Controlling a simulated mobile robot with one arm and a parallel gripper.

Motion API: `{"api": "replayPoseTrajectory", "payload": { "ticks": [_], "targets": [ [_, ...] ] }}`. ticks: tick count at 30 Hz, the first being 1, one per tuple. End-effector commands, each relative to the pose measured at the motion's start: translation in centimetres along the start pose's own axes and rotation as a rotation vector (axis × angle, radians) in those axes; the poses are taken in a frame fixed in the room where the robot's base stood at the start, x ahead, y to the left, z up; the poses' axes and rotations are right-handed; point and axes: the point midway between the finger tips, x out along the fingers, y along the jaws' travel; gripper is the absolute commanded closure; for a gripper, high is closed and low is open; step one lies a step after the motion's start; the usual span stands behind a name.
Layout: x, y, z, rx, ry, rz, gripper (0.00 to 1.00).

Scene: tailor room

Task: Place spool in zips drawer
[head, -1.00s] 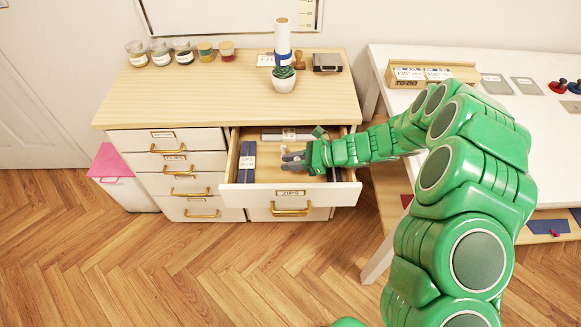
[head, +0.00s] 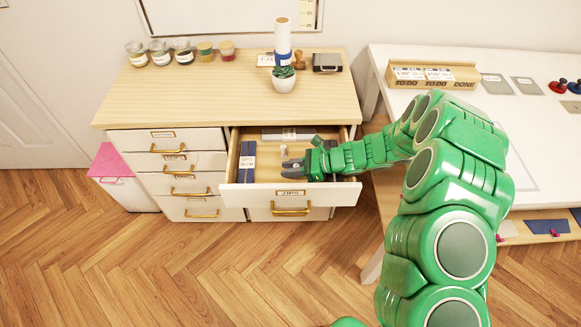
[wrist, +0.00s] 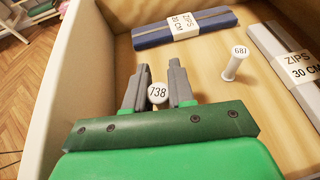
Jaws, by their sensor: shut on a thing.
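The zips drawer (head: 230,190) is pulled open under the wooden top, with its ZIPS label on the front. My gripper (head: 287,164) is inside the drawer. In the wrist view my gripper (wrist: 160,86) is shut on a spool with a white top marked 738 (wrist: 158,93). The spool sits between the two grey fingers, and its lower part is hidden. Whether it touches the drawer floor I cannot tell. A second white spool marked 687 (wrist: 235,63) stands upright on the drawer floor, apart from my gripper.
A blue zip pack marked 20 CM (wrist: 184,28) and a grey pack marked 30 CM (wrist: 292,60) lie in the drawer. A potted plant (head: 284,80) stands on the cabinet top. A white table (head: 510,130) is at the right.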

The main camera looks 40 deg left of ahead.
Motion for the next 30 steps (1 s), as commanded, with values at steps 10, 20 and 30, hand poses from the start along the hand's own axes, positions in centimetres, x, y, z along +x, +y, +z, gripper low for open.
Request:
{"api": "replayPoseTrajectory", "payload": {
  "ticks": [10,20,30],
  "targets": [
    [0.3,-0.01,-0.73,0.0,0.0,0.0,1.0],
    [0.28,-0.02,-0.72,0.0,0.0,-0.001,0.51],
    [0.11,-0.03,-0.3,-0.001,0.0,-0.001,0.51]
  ]
}}
